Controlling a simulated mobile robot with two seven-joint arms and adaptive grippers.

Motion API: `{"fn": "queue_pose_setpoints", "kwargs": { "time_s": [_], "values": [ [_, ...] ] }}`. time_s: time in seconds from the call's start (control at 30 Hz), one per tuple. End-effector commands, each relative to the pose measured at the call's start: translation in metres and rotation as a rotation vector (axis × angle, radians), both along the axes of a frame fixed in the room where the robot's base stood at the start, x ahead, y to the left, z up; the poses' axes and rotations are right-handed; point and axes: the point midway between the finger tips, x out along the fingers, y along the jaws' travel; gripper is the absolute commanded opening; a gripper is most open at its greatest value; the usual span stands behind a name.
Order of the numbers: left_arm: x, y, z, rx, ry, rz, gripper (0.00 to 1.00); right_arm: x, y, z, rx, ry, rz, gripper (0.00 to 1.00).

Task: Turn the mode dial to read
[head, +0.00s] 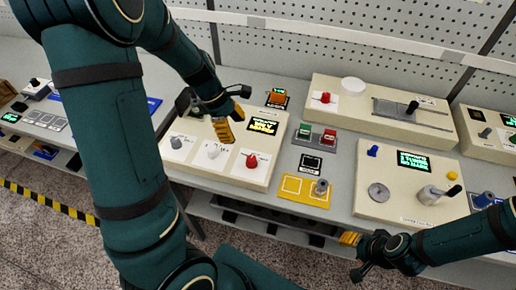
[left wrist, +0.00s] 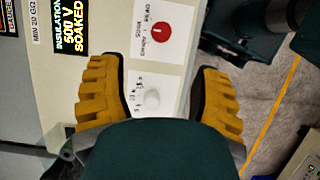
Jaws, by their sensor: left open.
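A beige panel (head: 226,172) carries a grey dial (head: 177,142), a white dial (head: 212,151) and a red dial (head: 251,160), each on a white label plate. Which one is the mode dial I cannot read from the labels. My left gripper (head: 231,121) is open above this panel. In the left wrist view, its two yellow fingers stand wide apart on either side of the white dial (left wrist: 152,98), with nothing held. The red dial (left wrist: 160,29) shows beyond the fingertips. The grey dial is hidden there. My right gripper (head: 350,252) hangs low in front of the bench; its finger opening is unclear.
A small lit screen (head: 263,126) sits on the panel behind the dials. Green and red buttons (head: 317,135) and a yellow tray (head: 302,191) lie to the right. Further right are a slider panel (head: 349,120) and a panel with a metal disc (head: 378,193). A pegboard wall stands behind.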

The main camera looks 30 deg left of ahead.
Motion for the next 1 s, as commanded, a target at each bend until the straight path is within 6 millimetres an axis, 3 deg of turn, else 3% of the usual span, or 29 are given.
{"fn": "queue_pose_setpoints", "kwargs": {
  "time_s": [0.17,0.6,0.8,1.0],
  "values": [
    [0.001,-0.007,-0.020,0.000,0.004,-0.002,0.64,0.000,0.000,-0.006,-0.001,0.001,0.000,0.47],
    [0.008,-0.039,-0.099,0.001,0.005,-0.003,0.64,0.001,0.001,-0.029,-0.005,0.001,-0.001,0.47],
    [0.010,-0.047,-0.120,0.001,0.003,-0.002,0.64,0.001,0.002,-0.035,-0.007,0.001,-0.001,0.47],
    [0.011,-0.051,-0.127,0.001,0.001,-0.003,0.64,0.001,0.002,-0.037,-0.007,0.001,-0.001,0.47]
  ]
}}
